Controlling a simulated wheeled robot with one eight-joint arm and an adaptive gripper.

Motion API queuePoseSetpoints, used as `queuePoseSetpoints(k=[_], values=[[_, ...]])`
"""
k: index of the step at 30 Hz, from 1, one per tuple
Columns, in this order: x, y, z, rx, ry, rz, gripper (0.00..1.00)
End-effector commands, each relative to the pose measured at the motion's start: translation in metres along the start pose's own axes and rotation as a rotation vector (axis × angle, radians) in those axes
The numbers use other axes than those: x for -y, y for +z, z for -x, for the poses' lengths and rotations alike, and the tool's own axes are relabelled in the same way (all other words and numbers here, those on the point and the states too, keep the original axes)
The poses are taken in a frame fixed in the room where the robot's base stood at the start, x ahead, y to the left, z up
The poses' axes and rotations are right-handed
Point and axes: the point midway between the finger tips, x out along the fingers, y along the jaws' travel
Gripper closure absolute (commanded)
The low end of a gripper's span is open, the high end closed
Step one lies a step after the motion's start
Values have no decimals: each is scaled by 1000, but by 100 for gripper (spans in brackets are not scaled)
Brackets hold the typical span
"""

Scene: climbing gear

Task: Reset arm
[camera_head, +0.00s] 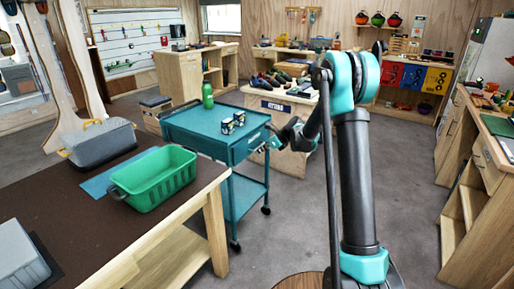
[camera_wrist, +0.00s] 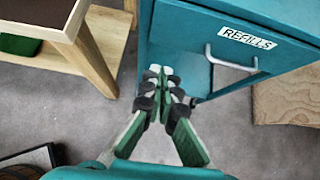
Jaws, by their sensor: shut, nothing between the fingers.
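My arm (camera_head: 355,170) rises in the head view, with its upper joint near the top and its forearm reaching down to the left. My gripper (camera_head: 272,141) hangs in the air beside the right end of the teal cart (camera_head: 185,130). In the wrist view my gripper (camera_wrist: 163,75) is shut and empty, with its fingertips together. It points toward the teal cart's drawer front (camera_wrist: 240,45), which carries a "REFILLS" label and a metal handle. I cannot tell whether the fingertips touch the cart.
A green basket (camera_head: 155,178) and a grey tub (camera_head: 98,143) sit on the brown-topped table (camera_head: 62,205) at left. A wooden bench (camera_head: 478,165) stands at right. Grey floor (camera_head: 270,235) is open between.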

Motion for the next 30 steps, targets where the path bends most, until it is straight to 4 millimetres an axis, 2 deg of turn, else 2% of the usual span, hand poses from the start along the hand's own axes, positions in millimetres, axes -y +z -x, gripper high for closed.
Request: queuePoseSetpoints(k=[5, 14, 23, 30], values=[[-15, -10, 31, -42, -17, 146, 100], [-72, -60, 123, -218, -26, 688, 100], [-141, -130, 205, -413, 61, 1230, 100], [-200, -199, 258, -564, 212, 1643, 100]])
